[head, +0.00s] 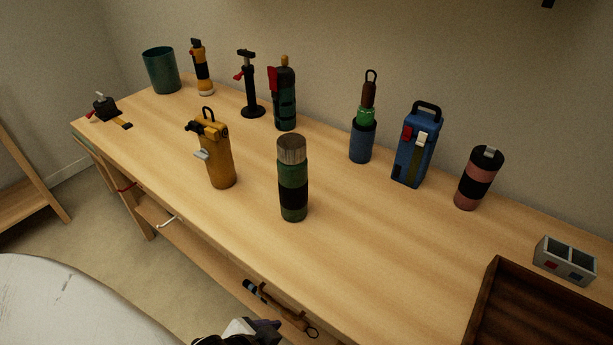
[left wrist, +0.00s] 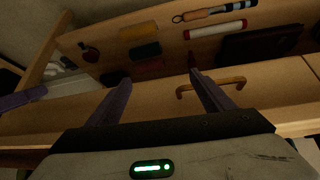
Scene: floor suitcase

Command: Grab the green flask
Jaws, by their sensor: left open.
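The green flask (head: 293,190) stands upright near the middle of the table's front part in the head view. It has a green body, a wide black band and a brownish-grey cap. Part of my left gripper or wrist shows at the bottom edge of the head view, below and in front of the table, well apart from the flask. In the left wrist view my left gripper (left wrist: 160,88) has its two dark fingers spread with nothing between them. The flask is not visible in that view. My right gripper is not in view.
A dark tray (head: 483,305) sits at right. The left wrist view shows a wooden handle (left wrist: 211,84) and shelf items.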

